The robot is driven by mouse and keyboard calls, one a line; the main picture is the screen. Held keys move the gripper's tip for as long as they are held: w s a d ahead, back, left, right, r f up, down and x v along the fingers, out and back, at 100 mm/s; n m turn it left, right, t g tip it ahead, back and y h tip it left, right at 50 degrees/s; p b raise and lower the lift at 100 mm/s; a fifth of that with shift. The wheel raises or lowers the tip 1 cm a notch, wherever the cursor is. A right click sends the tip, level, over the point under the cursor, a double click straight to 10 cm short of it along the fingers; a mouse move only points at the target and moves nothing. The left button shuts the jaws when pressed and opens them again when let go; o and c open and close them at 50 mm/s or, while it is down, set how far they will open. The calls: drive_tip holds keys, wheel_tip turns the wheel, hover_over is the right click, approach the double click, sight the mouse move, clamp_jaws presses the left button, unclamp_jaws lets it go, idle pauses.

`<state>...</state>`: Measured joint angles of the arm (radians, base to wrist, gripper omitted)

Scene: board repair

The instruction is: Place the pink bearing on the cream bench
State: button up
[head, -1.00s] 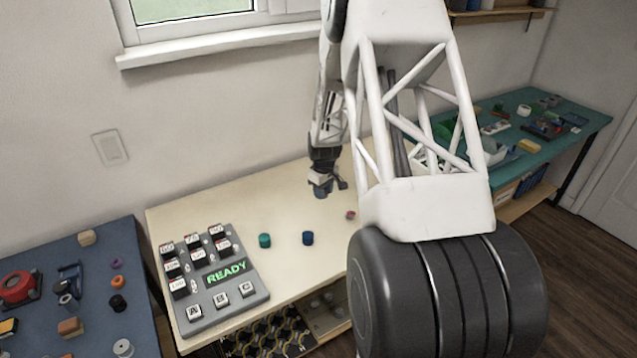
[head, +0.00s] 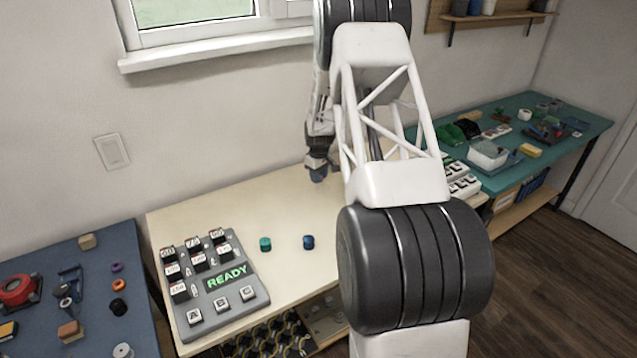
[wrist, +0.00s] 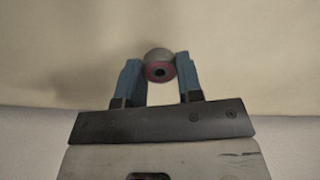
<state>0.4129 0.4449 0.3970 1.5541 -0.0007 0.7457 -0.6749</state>
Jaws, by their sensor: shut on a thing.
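My gripper (head: 318,172) is over the back part of the cream bench (head: 262,208), close to the wall. In the wrist view, its two blue fingers (wrist: 159,62) are shut on the pink bearing (wrist: 159,71), a short round piece with a pinkish ring face, a dark central hole and a greyish side. The head view does not show the bearing; the gripper and arm hide it. The cream bench also fills the upper part of the wrist view (wrist: 70,50). I cannot tell how high the bearing is above the bench.
A button panel reading READY (head: 212,270) stands on the bench's left part. A green piece (head: 265,244) and a blue piece (head: 308,242) stand right of it. A blue bench (head: 95,262) is at left, a teal bench (head: 580,118) at right. My arm hides the bench's right part.

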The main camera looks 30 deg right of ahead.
sight(319, 187)
drive_tip(key=shift+w+d, duration=0.15)
drive_tip(key=shift+w, duration=0.15)
drive_tip(key=shift+f, duration=1.75)
drive_tip(key=shift+f, duration=0.15)
drive_tip(key=o, duration=0.9)
wheel_tip(319, 187, up, 12)
drive_tip(key=shift+r, duration=0.15)
